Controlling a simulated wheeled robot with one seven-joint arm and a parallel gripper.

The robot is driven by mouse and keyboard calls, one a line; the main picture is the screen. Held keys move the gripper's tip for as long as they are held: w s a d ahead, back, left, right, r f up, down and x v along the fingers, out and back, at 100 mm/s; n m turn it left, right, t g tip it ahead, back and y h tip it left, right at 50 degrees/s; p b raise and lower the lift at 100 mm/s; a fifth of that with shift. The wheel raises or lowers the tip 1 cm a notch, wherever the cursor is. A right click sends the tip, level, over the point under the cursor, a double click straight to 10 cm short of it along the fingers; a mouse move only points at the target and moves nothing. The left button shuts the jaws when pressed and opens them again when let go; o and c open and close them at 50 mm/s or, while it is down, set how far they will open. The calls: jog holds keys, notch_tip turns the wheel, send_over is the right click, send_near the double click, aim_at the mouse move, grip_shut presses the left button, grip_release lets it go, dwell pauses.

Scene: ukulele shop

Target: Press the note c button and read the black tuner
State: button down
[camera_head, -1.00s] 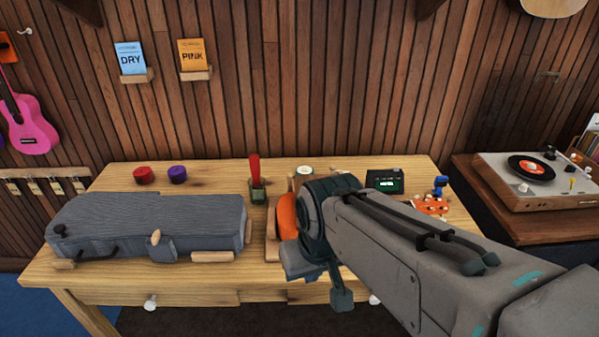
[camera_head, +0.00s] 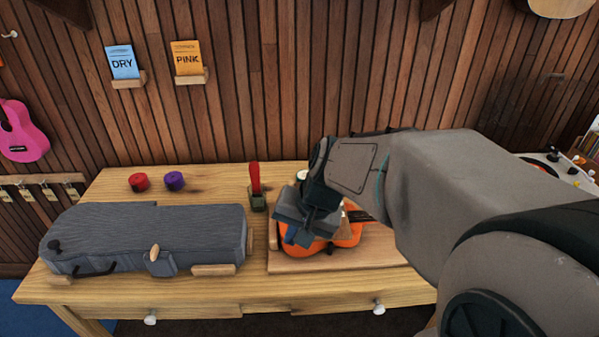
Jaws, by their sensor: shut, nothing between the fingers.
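My gripper (camera_head: 298,238) is shut and empty, in front of or over the orange ukulele (camera_head: 347,236) on the workbench. I cannot tell whether it touches the ukulele. A small part of a round, pale-topped thing (camera_head: 302,176) shows just behind my gripper; I cannot tell whether it is the note c button. No lettered note button can be made out. The black tuner is not visible now; my arm covers the right back part of the bench.
The ukulele lies on a wooden board (camera_head: 345,262) on the workbench (camera_head: 215,297). A grey case (camera_head: 150,235) fills the bench's left. A red-handled tool (camera_head: 255,180), a red knob (camera_head: 139,182) and a purple knob (camera_head: 175,181) stand at the back. Bench between knobs and tool is clear.

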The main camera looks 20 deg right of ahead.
jog(key=w+d+f+m+t+p, duration=0.1)
jog(key=w+d+m+t+p, duration=0.4)
jog(key=w+d+m, duration=1.1)
jog(key=shift+w+d+y, duration=0.4)
jog(key=shift+w+d, duration=0.15)
jog(key=shift+w, duration=0.05)
jog(key=shift+f, duration=0.2)
notch_tip(320, 180, down, 7)
jog(key=b, duration=0.5)
jog(key=shift+f+b, duration=0.8)
jog(key=shift+b, duration=0.35)
jog(key=shift+f, duration=0.15)
jog(key=shift+f+b, duration=0.3)
jog(key=shift+b, duration=0.35)
